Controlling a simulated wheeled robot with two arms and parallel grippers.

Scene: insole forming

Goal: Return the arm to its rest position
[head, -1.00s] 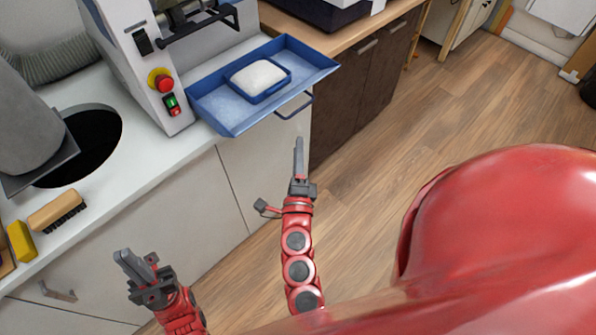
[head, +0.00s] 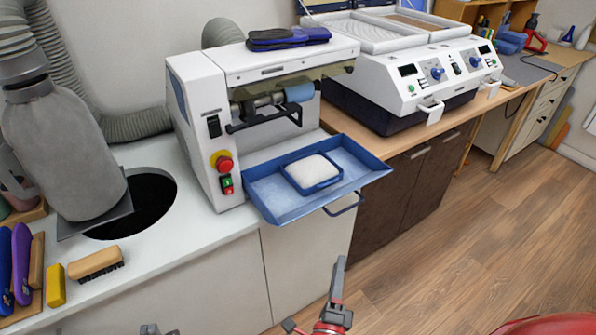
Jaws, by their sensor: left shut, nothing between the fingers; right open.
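My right gripper (head: 338,285) shows at the bottom centre, fingers pointing up in the picture. It is open with nothing held, in front of the cabinet fronts and apart from the blue tray (head: 262,199). My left gripper (head: 150,329) barely shows at the bottom edge, left of centre. It is shut and empty; most of it is cut off by the frame. A small part of my red arm shows below the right gripper.
The blue tray, holding a small blue dish with a white pad (head: 313,170), juts from the white roller machine (head: 205,125). A brush (head: 95,262) and yellow block (head: 55,286) lie on the left counter. A two-bay machine (head: 425,98) stands behind.

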